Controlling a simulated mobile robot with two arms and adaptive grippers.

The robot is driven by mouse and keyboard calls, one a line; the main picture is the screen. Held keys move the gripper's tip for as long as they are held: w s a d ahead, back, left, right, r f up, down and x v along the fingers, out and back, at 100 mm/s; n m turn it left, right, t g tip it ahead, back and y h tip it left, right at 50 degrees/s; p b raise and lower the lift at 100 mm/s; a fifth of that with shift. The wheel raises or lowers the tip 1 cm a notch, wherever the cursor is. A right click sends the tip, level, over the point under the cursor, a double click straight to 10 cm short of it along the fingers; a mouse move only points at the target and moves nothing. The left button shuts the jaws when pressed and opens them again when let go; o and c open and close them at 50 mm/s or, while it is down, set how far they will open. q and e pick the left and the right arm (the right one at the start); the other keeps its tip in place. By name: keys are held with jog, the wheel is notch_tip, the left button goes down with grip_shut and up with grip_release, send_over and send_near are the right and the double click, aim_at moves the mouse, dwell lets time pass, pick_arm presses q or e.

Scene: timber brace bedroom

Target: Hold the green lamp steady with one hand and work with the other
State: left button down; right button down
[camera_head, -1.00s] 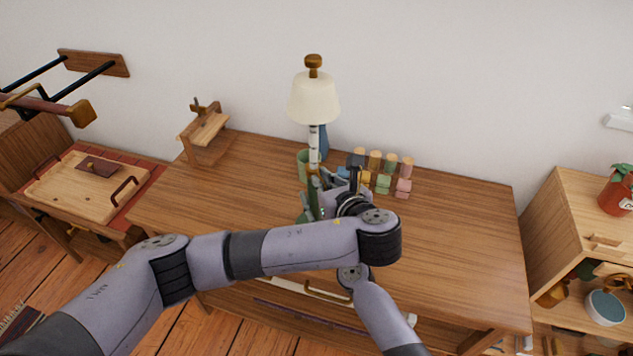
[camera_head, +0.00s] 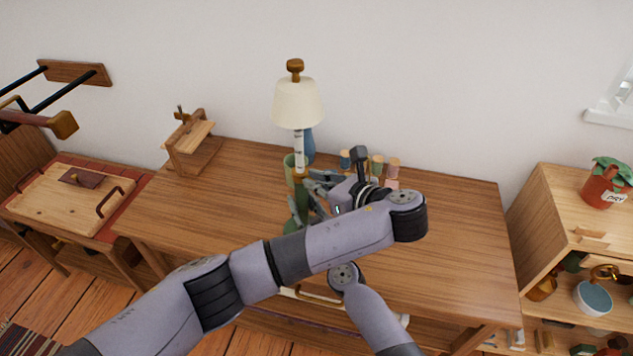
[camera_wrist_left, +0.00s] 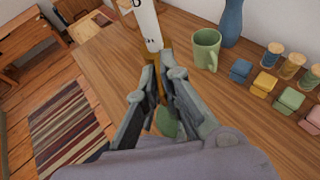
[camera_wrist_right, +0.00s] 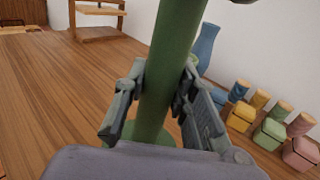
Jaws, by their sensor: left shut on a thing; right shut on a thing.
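The green lamp stands on the wooden table, with a cream shade (camera_head: 298,103), a wooden top knob and a marked white upper stem (camera_wrist_left: 147,24). Its green lower stem (camera_wrist_right: 172,70) fills the middle of the right wrist view. My left gripper (camera_wrist_left: 162,78) is shut on the lamp around the brass-coloured part just below the white stem. My right gripper (camera_wrist_right: 160,88) is shut on the green stem lower down.
A green mug (camera_wrist_left: 206,48) and a blue vase (camera_wrist_left: 232,22) stand close behind the lamp. A small wooden stand (camera_head: 192,145) is at the table's back left. The table's right part is clear.

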pick_arm(q)
jog(key=shift+a, duration=0.1)
jog(key=c, duration=1.8)
grip_release()
jog(key=shift+o, duration=0.2)
